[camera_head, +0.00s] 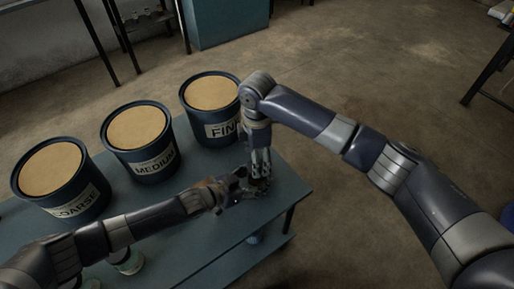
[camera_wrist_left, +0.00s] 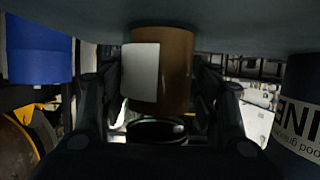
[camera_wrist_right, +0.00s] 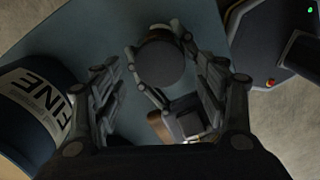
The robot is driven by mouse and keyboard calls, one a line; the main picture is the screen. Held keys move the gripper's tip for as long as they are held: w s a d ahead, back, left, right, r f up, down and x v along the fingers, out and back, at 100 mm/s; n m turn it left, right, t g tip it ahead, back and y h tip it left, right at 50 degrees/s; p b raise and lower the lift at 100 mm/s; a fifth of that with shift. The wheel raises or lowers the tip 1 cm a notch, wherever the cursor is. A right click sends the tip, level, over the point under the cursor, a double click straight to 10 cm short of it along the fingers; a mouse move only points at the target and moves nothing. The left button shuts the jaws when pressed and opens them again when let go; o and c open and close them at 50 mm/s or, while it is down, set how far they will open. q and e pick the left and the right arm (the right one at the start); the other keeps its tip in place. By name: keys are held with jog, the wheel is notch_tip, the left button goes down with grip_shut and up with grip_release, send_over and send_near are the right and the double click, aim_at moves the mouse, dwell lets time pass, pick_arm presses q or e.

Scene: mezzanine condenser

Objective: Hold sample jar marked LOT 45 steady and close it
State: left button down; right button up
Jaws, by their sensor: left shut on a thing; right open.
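The sample jar (camera_wrist_left: 180,72) shows in the left wrist view as a brown cylinder with a blank-looking white label; no lot mark is readable. The table is at the top of that view. A dark round rim or lid (camera_wrist_left: 157,131) is at the jar's top end. From above, the right wrist view shows this top as a dark disc (camera_wrist_right: 160,63). My left gripper (camera_head: 250,187) is shut on the jar's sides. My right gripper (camera_head: 260,172) points down above the jar, its fingers open on either side of the disc. Whether the lid is seated I cannot tell.
Three dark-blue buckets of tan material stand along the table's (camera_head: 180,220) back edge: COARSE (camera_head: 82,203), MEDIUM (camera_head: 150,163) and FINE (camera_head: 222,128). FINE is closest to my grippers. A glass jar (camera_head: 128,263) shows low at the table's front side. Open floor lies right.

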jog(key=shift+f, duration=1.65)
jog(key=c, duration=1.1)
jog(key=m, duration=0.4)
jog(key=shift+a, duration=0.1)
jog(key=m, duration=0.4)
jog(key=shift+m, duration=0.3)
jog(key=o, duration=1.2)
